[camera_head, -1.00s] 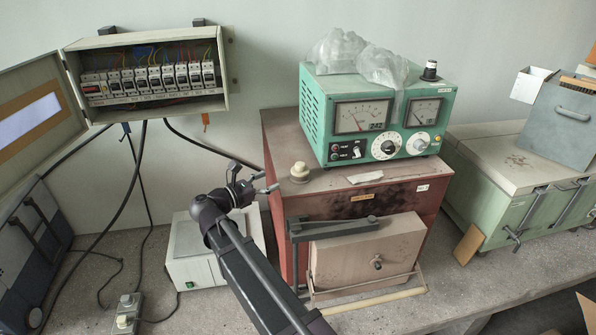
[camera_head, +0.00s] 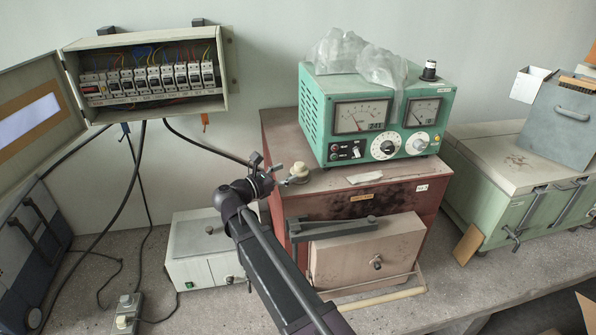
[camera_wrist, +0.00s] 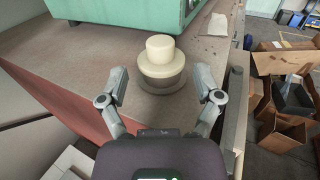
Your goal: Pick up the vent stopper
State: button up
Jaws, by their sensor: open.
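The vent stopper (camera_head: 299,171) is a small cream, stepped round plug, narrower on top, standing upright on the left part of the top of the red furnace (camera_head: 330,208). In the wrist view the stopper (camera_wrist: 160,62) sits on a low round base, just ahead of my gripper (camera_wrist: 162,88). The two fingers are spread apart, one on each side of it and a little short of it, with nothing between them. In the head view my gripper (camera_head: 272,168) is at the furnace's left edge, close beside the stopper.
A green meter box (camera_head: 376,112) with crumpled clear plastic (camera_head: 345,48) on it stands behind the stopper. A flat pale scrap (camera_head: 364,177) lies to the right on the furnace top. An open breaker box (camera_head: 150,75) hangs on the wall at left. A white box (camera_head: 200,245) stands below my arm.

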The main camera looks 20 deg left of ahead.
aim_at(296, 168)
jog(key=shift+x, duration=2.45)
jog(key=shift+r, duration=0.1)
jog(key=shift+c, duration=0.2)
jog(key=shift+s, duration=0.1)
grip_shut()
